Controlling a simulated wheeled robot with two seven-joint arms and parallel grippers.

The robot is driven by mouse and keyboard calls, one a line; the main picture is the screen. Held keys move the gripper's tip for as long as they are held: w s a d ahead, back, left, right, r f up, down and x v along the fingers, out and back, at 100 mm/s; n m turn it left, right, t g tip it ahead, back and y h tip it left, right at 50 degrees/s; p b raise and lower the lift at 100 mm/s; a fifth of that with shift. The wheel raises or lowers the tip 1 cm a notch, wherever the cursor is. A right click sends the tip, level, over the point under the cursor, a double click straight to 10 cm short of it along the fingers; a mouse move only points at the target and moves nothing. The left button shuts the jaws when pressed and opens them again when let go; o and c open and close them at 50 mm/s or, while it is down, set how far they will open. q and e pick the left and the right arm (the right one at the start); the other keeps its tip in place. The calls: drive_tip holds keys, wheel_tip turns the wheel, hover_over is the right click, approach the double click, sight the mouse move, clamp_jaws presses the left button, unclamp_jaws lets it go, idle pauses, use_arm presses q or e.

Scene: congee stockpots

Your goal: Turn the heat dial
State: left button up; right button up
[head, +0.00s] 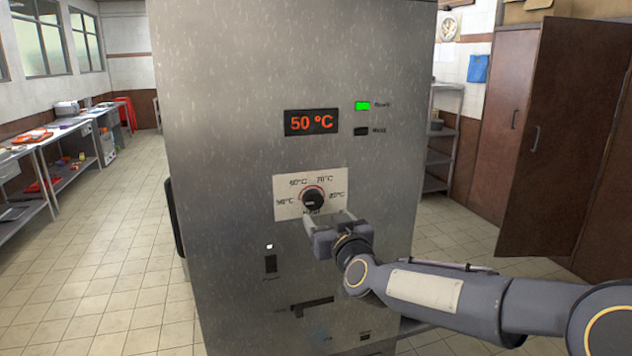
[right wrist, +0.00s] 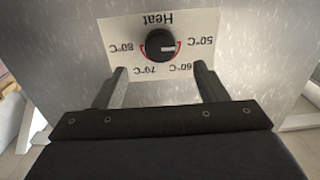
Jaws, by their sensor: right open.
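The heat dial (head: 312,199) is a round black knob on a white label plate on the front of a tall steel machine (head: 240,100). The plate bears marks from 50°C to 80°C around the knob. In the right wrist view the dial (right wrist: 160,45) appears upside down, with the word Heat above it. My right gripper (head: 329,221) is open just in front of the plate, below and right of the dial. In the right wrist view its fingers (right wrist: 160,80) are spread apart, with nothing between them, short of the dial. My left gripper is not in view.
A red display (head: 311,122) on the machine reads 50 °C. A green lit indicator (head: 363,105) is to its right. A brown cabinet (head: 560,130) with an open-standing door is on the right. Work tables (head: 45,150) line the left wall. The tiled floor at left is clear.

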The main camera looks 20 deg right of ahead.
sight(315, 202)
drive_tip(key=w+p, duration=0.1)
drive_tip(key=w, duration=0.6)
drive_tip(key=shift+w+a+p, duration=0.15)
drive_tip(key=shift+w+p, duration=0.2)
drive_tip(key=shift+w, duration=0.05)
drive_tip(key=shift+c, duration=0.4)
drive_tip(key=c, duration=0.9)
